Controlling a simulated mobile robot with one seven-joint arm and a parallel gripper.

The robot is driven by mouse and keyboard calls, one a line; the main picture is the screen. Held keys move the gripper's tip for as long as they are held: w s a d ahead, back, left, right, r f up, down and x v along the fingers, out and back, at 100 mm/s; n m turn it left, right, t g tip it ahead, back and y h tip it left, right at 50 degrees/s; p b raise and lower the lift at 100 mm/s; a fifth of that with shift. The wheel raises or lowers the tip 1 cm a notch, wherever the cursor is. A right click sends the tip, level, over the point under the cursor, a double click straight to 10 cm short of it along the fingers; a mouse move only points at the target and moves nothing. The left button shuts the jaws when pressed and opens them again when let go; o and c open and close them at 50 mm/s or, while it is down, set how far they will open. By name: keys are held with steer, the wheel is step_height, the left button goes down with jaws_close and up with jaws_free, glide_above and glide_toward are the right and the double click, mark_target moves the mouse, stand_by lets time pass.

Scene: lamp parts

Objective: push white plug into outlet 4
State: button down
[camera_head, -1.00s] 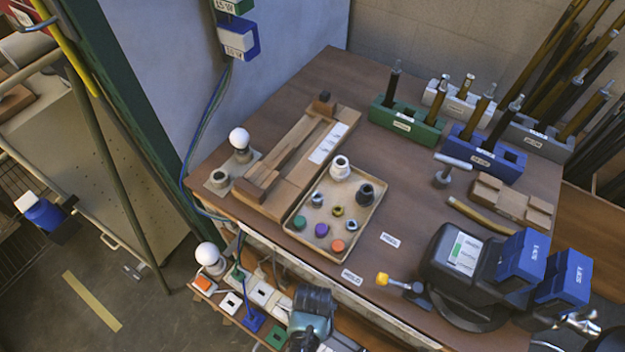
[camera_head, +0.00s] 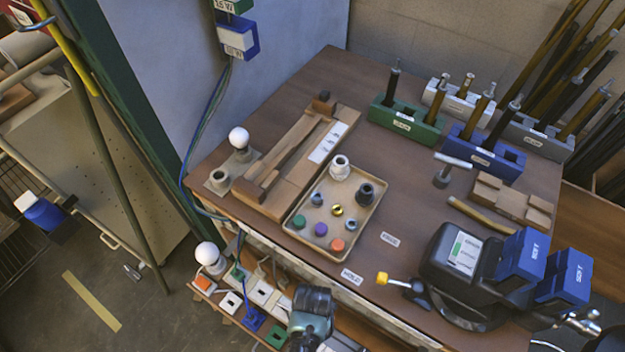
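A power strip with several coloured sockets lies along the lower shelf at the bottom left. It has an orange switch (camera_head: 203,283), a white socket (camera_head: 230,303), a blue socket (camera_head: 254,319) and a green socket (camera_head: 277,338). A second row behind holds another green socket (camera_head: 237,272) and a white piece (camera_head: 262,292) with cords near it. I cannot tell which socket is outlet 4 or which piece is the white plug. My arm's dark end (camera_head: 311,305) is over the right part of the strip. My gripper's fingers are hidden beneath it.
The table edge (camera_head: 330,270) runs just above my arm. A bulb (camera_head: 207,253) stands at the strip's left end. On the table are a tray (camera_head: 296,241) of small parts, a wooden jig (camera_head: 290,180) and a dark machine with blue blocks (camera_head: 522,255).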

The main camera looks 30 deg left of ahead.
steer(key=shift+f+b, duration=0.55)
steer(key=shift+f, duration=0.55)
stand_by(1.7)
steer(key=shift+c, duration=2.1)
jaws_free()
steer(key=shift+r, duration=0.1)
step_height(320, 180, up, 13)
steer(key=p, duration=0.2)
